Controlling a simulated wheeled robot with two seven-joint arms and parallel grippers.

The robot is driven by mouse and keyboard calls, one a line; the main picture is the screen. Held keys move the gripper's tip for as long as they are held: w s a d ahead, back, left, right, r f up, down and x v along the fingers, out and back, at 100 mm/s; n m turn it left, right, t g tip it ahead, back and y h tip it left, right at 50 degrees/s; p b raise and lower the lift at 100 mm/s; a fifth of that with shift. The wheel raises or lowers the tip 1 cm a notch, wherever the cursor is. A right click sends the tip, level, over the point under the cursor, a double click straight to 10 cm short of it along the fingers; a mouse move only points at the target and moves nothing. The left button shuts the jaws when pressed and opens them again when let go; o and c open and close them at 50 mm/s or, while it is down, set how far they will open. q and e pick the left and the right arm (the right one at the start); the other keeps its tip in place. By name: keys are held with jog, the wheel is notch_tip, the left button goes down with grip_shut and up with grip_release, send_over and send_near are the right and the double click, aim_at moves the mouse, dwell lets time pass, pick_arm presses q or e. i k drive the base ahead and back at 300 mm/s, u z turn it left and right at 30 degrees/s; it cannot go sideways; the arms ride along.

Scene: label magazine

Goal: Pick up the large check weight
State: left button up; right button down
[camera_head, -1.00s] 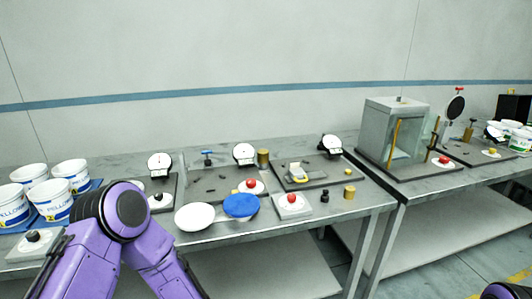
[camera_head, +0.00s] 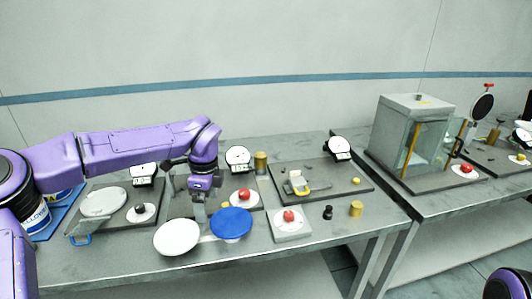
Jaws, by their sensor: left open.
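A brass cylinder (camera_head: 261,161) stands upright at the back of the near table, beside a dial gauge. A second brass cylinder (camera_head: 356,208) stands near the table's front right, with a small black weight (camera_head: 328,212) to its left. I cannot tell for certain which is the large check weight. My left gripper (camera_head: 199,212) is open and points down over the middle station, behind the white and blue discs, left of both brass cylinders. It holds nothing that I can see. My right gripper is out of view.
A white disc (camera_head: 177,237) and a blue disc (camera_head: 231,223) lie at the table's front. Red-button boxes (camera_head: 289,217) and dial gauges (camera_head: 237,157) stand around. A glass-sided cabinet (camera_head: 405,135) stands on the right table. The front right corner is mostly clear.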

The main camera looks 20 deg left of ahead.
aim_at(260, 157)
jog(key=i, duration=1.3)
